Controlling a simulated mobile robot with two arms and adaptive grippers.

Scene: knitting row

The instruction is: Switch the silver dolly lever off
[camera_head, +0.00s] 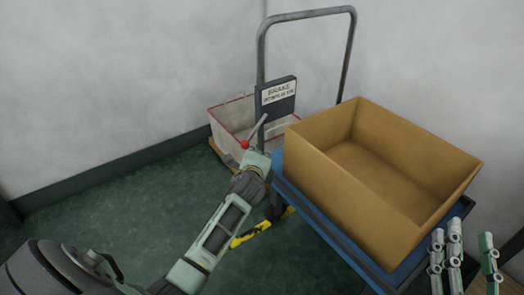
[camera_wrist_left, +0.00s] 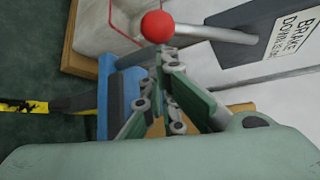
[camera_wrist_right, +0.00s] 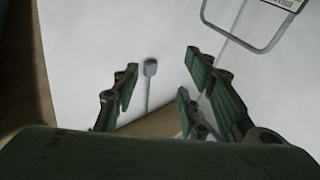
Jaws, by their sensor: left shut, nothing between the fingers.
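The silver dolly lever (camera_head: 257,129) is a thin metal rod ending in a red ball knob (camera_head: 245,144). It comes off the dark brake plate (camera_head: 276,96) and slants down to the left in the head view. In the left wrist view the lever (camera_wrist_left: 210,33) runs sideways, with its red knob (camera_wrist_left: 157,26) just past my fingertips. My left gripper (camera_head: 257,160) is shut and empty, close below the knob; I cannot tell whether they touch. My right gripper (camera_head: 466,234) is open and empty at the lower right, and it also shows in the right wrist view (camera_wrist_right: 160,80).
The blue dolly (camera_head: 345,247) carries a large open cardboard box (camera_head: 345,195), right of my left gripper. Its grey handle (camera_head: 310,14) rises behind. A pale red-rimmed bin (camera_head: 228,123) stands by the wall. Yellow-black tape (camera_head: 262,227) marks the floor. Green floor at left is clear.

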